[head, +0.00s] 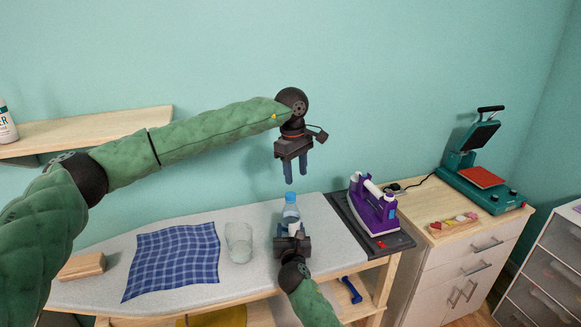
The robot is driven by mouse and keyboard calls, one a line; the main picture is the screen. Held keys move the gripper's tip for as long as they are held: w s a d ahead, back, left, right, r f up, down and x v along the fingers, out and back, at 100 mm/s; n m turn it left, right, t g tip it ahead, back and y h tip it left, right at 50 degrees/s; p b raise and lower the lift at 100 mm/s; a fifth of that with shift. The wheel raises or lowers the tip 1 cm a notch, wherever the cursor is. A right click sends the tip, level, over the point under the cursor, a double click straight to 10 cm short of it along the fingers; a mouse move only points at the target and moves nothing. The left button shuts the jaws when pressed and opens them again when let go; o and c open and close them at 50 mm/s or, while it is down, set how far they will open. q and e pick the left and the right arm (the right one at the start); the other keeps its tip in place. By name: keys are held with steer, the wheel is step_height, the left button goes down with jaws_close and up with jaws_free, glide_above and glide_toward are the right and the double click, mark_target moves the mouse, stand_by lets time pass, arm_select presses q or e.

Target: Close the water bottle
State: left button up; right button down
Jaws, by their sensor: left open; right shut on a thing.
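A clear water bottle (291,211) with a blue top stands upright on the grey padded board (190,279). The blue part at its top looks like a cap, but it is too small to tell how it sits. My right gripper (291,231) is shut on the bottle from the front, and hides its lower part. My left gripper (296,178) is open and empty, pointing down. Its fingertips are a little above the bottle's top, apart from it.
A purple iron (373,207) stands close at the right on a dark pad. A wooden block (82,266) is at the far left. A teal press (482,170) stands on the cabinet.

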arm_select(q)
steer(key=n, duration=0.4)
steer(key=shift+a+r, duration=0.1)
steer(key=shift+r, duration=0.15)
steer(key=n, duration=0.5)
steer(key=shift+w+a+r+n, duration=0.1)
steer(key=shift+r+n, duration=0.1)
steer(key=shift+n, duration=0.1)
steer(key=n, duration=0.4)
steer(key=shift+a+r, duration=0.1)
steer(key=n, duration=0.5)
steer(key=shift+a+n, duration=0.15)
steer(key=shift+n, duration=0.15)
steer(key=n, duration=0.4)
steer(key=shift+a+y, duration=0.1)
steer(key=shift+y, duration=0.2)
steer(key=n, duration=0.5)
steer(key=shift+a+n, duration=0.1)
steer(key=shift+n, duration=0.2)
steer(key=n, duration=0.5)
steer(key=shift+a, duration=0.1)
steer(key=n, duration=0.5)
